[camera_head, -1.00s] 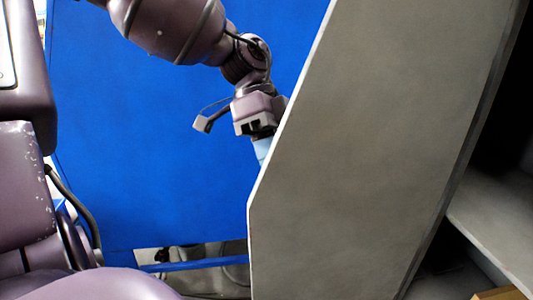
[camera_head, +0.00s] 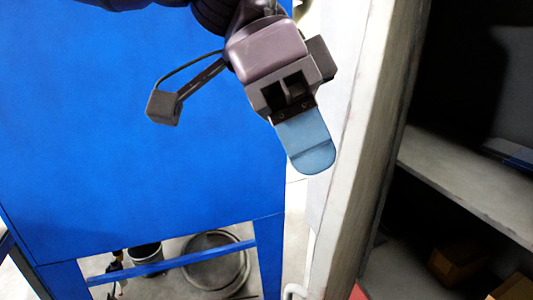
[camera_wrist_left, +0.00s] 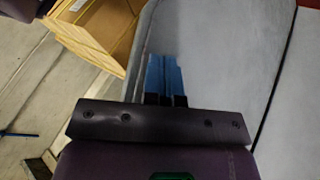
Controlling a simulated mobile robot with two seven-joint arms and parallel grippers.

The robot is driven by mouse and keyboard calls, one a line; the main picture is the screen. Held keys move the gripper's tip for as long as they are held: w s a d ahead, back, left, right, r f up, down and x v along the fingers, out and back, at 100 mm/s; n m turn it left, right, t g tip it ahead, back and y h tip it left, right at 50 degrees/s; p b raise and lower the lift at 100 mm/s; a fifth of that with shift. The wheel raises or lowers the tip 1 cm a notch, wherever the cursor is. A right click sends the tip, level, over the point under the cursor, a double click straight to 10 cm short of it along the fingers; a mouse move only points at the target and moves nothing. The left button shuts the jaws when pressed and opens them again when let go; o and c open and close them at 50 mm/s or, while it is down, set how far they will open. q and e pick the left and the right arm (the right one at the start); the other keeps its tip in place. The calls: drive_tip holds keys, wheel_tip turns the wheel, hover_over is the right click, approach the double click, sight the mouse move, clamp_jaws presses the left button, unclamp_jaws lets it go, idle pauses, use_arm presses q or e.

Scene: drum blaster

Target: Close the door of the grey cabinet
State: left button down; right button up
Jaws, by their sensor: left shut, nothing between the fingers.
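The grey cabinet (camera_head: 470,195) stands at the right of the head view, its dark inside and shelf showing. A tall grey panel (camera_head: 357,150) borders the opening on its left, seen narrowly; I cannot tell door from side frame here. My left gripper (camera_head: 306,148) is left of this panel, blue fingers shut together and pointing down, with nothing between them. In the left wrist view, its blue fingers (camera_wrist_left: 163,76) lie beside or against a broad grey surface (camera_wrist_left: 215,55); contact is unclear. My right gripper is out of view.
A large blue panel on legs (camera_head: 140,130) fills the left, behind my left gripper. A bucket (camera_head: 145,252) and a round ring-like object (camera_head: 215,262) lie beneath it. Boxes (camera_head: 458,262) sit low in the cabinet. The left wrist view shows a wooden crate (camera_wrist_left: 103,28).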

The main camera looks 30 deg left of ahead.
sight(369, 137)
use_arm(q)
drive_tip(key=d, duration=0.1)
drive_tip(key=d+b, duration=0.2)
drive_tip(key=shift+w+d+f, duration=0.2)
drive_tip(key=shift+d+f, duration=0.1)
drive_tip(key=shift+d, duration=0.1)
drive_tip(key=shift+d+r+b, duration=0.2)
drive_tip(key=shift+d+b, duration=0.4)
drive_tip(key=shift+d, duration=0.3)
drive_tip(key=shift+s+d+r, duration=0.1)
drive_tip(key=shift+d, duration=0.05)
drive_tip(key=shift+r, duration=0.15)
